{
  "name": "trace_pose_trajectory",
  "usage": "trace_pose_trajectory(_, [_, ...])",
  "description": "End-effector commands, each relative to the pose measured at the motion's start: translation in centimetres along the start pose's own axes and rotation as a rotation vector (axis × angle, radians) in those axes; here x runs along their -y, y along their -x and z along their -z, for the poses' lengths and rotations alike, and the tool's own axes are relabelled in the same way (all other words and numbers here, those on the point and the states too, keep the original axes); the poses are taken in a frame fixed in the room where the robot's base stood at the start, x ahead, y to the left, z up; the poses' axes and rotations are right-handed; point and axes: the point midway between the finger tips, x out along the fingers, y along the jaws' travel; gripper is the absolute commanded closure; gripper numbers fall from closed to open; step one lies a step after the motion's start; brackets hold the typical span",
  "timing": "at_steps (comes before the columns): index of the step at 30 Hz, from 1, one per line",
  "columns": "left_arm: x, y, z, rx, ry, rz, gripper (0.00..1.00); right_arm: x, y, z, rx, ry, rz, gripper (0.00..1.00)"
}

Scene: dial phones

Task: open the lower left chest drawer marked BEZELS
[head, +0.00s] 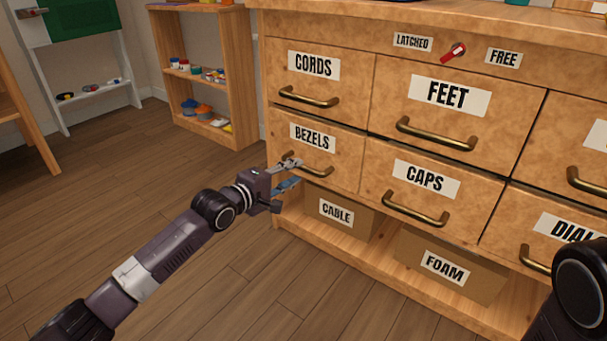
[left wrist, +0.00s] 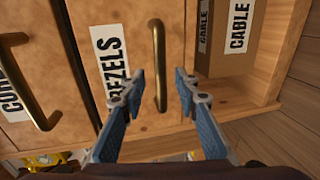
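The BEZELS drawer (head: 340,160) is at the lower left of the wooden chest, under CORDS. Its front looks flush with the drawers around it. Its brass handle (head: 322,173) also shows in the left wrist view (left wrist: 158,55), along with part of the BEZELS label (left wrist: 112,65). My left gripper (head: 291,172) is at the left part of this handle. In the left wrist view my left gripper (left wrist: 160,80) is open, with blue-padded fingers on either side of the handle bar and gaps showing. My right gripper is out of view; only a dark arm part shows at lower right.
A red latch lever (head: 454,52) sits between the LATCHED and FREE labels. The CABLE box (head: 349,222) and FOAM box (head: 470,273) stand on the low shelf. The CAPS drawer (head: 380,178) is to the right. Floor (head: 100,185) is clear at left.

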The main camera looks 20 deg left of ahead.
Motion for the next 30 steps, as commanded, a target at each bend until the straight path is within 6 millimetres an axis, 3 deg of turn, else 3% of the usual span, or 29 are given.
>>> trace_pose_trajectory(1, [0.5, -1.0, 0.1, -0.001, 0.0, -0.002, 0.71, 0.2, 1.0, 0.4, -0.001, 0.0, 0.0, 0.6])
trace_pose_trajectory(10, [0.3, -4.3, 0.1, -0.001, -0.001, -0.001, 0.71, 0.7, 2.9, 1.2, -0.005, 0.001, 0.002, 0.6])
trace_pose_trajectory(23, [0.1, -5.0, 0.0, -0.001, -0.001, 0.001, 0.71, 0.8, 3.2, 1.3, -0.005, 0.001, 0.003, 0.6])
trace_pose_trajectory(30, [0.1, -5.0, 0.1, -0.001, -0.001, 0.001, 0.96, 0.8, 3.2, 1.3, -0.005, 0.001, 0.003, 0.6])
